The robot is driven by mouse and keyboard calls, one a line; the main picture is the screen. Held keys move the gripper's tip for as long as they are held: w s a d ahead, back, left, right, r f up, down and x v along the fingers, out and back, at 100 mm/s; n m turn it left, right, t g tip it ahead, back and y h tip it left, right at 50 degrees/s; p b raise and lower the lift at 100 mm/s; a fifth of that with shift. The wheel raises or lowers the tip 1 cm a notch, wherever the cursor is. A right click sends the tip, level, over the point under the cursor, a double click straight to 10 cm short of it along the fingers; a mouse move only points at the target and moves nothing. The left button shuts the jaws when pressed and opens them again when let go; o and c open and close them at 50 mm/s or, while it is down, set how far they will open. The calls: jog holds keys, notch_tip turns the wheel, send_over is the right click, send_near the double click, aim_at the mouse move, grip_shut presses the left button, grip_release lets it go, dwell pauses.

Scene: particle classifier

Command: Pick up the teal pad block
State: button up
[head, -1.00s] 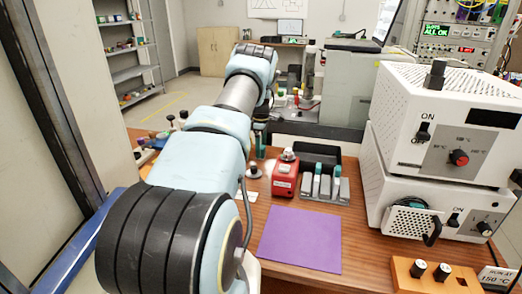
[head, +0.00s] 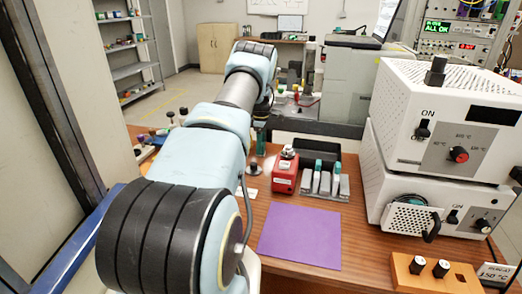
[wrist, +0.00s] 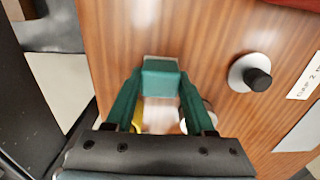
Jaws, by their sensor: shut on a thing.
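The teal pad block (wrist: 161,80) is between the two green fingers of my gripper (wrist: 160,92) in the wrist view. The fingers press on its left and right sides, so my gripper is shut on it. A pale edge shows just behind the block, and blurred pale shapes lie between the fingers below it. I cannot tell how high the block is above the wooden bench. In the head view my gripper (head: 260,140) points down at the far side of the bench, partly hidden by my arm, and the block cannot be made out there.
A black knob on a white disc (wrist: 256,78) stands right of my gripper. In the head view, a red device (head: 286,171), a rack with teal-topped blocks (head: 325,182), a purple mat (head: 301,235) and white ovens (head: 440,150) lie to the right.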

grip_shut()
notch_tip(320, 180, up, 10)
jog(key=b, duration=0.3)
jog(key=o, duration=0.7)
grip_release()
jog(key=shift+c, duration=0.2)
jog(key=c, duration=0.6)
jog(key=shift+s, duration=0.1)
